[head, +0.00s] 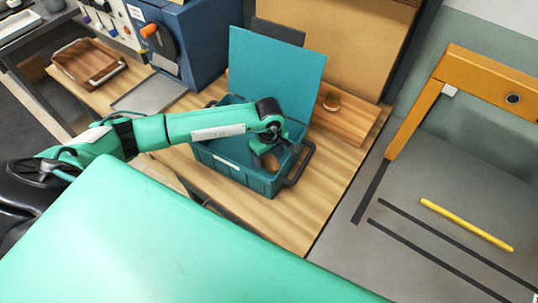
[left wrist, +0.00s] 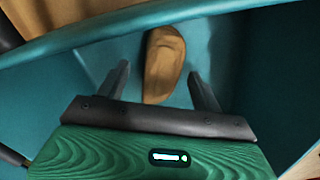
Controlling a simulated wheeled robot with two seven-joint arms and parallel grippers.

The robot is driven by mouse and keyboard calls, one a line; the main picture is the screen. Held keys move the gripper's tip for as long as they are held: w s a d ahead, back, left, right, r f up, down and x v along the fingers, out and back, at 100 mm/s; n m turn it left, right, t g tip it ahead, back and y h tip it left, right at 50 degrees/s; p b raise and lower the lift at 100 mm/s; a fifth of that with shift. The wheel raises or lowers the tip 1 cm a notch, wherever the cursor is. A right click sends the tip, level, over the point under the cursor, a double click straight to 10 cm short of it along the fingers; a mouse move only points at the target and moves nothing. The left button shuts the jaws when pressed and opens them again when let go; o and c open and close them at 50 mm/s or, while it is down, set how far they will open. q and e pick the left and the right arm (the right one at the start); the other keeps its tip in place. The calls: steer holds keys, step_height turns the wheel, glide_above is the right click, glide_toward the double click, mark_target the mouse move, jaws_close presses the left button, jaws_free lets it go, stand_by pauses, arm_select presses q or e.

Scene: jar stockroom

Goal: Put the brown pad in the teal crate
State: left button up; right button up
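The teal crate (head: 237,176) stands on the wooden bench with its lid (head: 277,72) raised at the back. My left gripper (head: 268,158) reaches down into the crate. In the left wrist view my left gripper (left wrist: 158,70) is open, its two dark fingers apart. The brown pad (left wrist: 163,58) lies inside the crate, beyond and between the fingertips, with a gap to each finger. In the head view a part of the brown pad (head: 271,162) shows beside the gripper. The crate's rim (left wrist: 100,36) crosses the top of the left wrist view. My right gripper is not in view.
A dark blue machine (head: 196,45) with an orange knob stands left of the crate. A wooden tray (head: 86,62) lies farther left. Bare bench lies in front of the crate.

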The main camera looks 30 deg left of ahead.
mark_target(269, 157)
arm_select(q)
steer(key=shift+r, duration=0.1)
steer(key=shift+r, duration=0.2)
step_height(269, 157, up, 12)
steer(key=b, duration=0.3)
steer(key=shift+f, duration=0.2)
stand_by(0.4)
